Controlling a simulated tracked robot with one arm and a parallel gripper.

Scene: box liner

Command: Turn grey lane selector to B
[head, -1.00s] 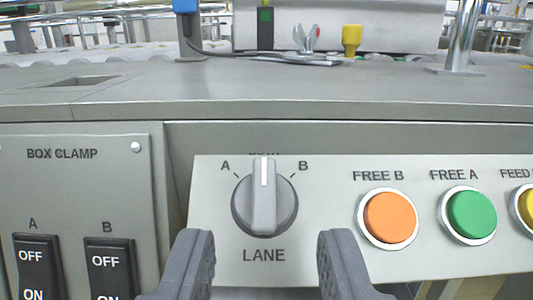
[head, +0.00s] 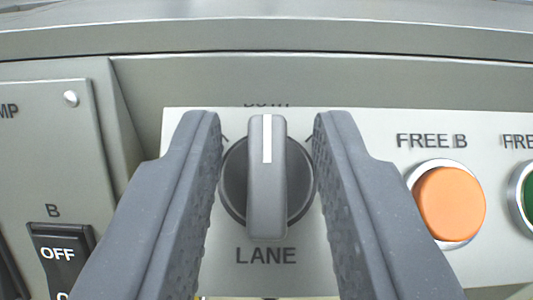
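The grey lane selector (head: 267,190) is a round dial with a raised bar handle, above the word LANE. Its white line points straight up, at the middle position, whose label is partly cut off from view. The A and B marks are hidden behind my fingers. My gripper (head: 267,135) is open, with one finger on each side of the selector. A gap shows between each finger and the bar handle, so it is not gripped.
An orange FREE B button (head: 449,204) sits close to the right finger. A green button (head: 527,202) is at the right edge. A black B rocker switch (head: 62,258) is at lower left on the box clamp panel (head: 45,150). A grey ledge (head: 300,38) runs above.

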